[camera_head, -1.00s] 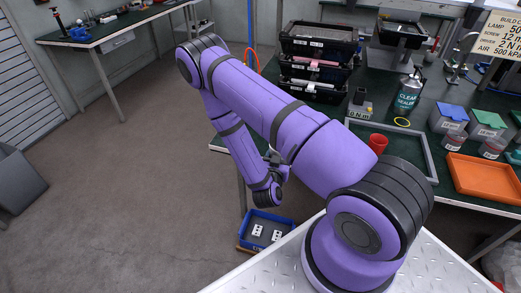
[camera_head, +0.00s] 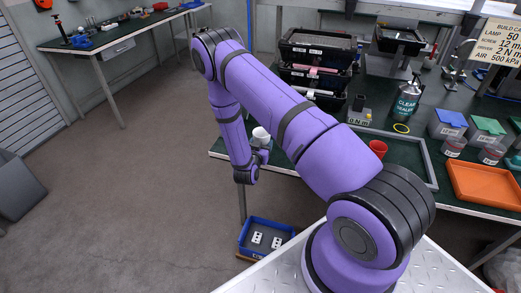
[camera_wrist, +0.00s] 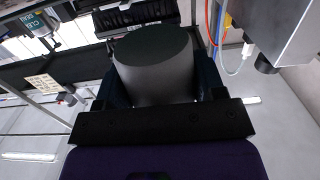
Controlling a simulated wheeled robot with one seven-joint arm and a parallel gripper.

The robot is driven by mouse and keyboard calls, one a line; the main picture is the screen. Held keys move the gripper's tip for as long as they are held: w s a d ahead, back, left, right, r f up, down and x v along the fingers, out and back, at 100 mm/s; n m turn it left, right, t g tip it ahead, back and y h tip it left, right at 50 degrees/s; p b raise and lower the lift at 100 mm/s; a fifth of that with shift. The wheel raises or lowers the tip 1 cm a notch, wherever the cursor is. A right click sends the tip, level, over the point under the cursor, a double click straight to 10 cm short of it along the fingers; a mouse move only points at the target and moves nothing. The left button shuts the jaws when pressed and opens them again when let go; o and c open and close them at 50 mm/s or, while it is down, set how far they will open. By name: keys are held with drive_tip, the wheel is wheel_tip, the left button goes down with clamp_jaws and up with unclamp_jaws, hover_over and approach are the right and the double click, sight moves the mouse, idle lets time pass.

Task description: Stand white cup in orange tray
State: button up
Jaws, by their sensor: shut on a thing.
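In the wrist view the cup (camera_wrist: 155,72) looks grey in shadow, between the two dark fingers, with one round end face showing dark. I cannot tell whether that end is the mouth or the base. The orange tray (camera_head: 485,183) lies flat and empty at the bench's right front, far from my gripper.
A red cup (camera_head: 378,148) stands in a grey-rimmed tray (camera_head: 428,163) left of the orange tray. Stacked black bins (camera_head: 317,50) are at the back. A blue crate (camera_head: 265,237) sits low by the bench.

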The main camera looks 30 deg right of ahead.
drive_tip(key=shift+w, duration=0.3)
drive_tip(key=shift+w+f, duration=0.15)
drive_tip(key=shift+f, duration=1.6)
drive_tip(key=shift+f, duration=0.15)
drive_tip(key=o, duration=1)
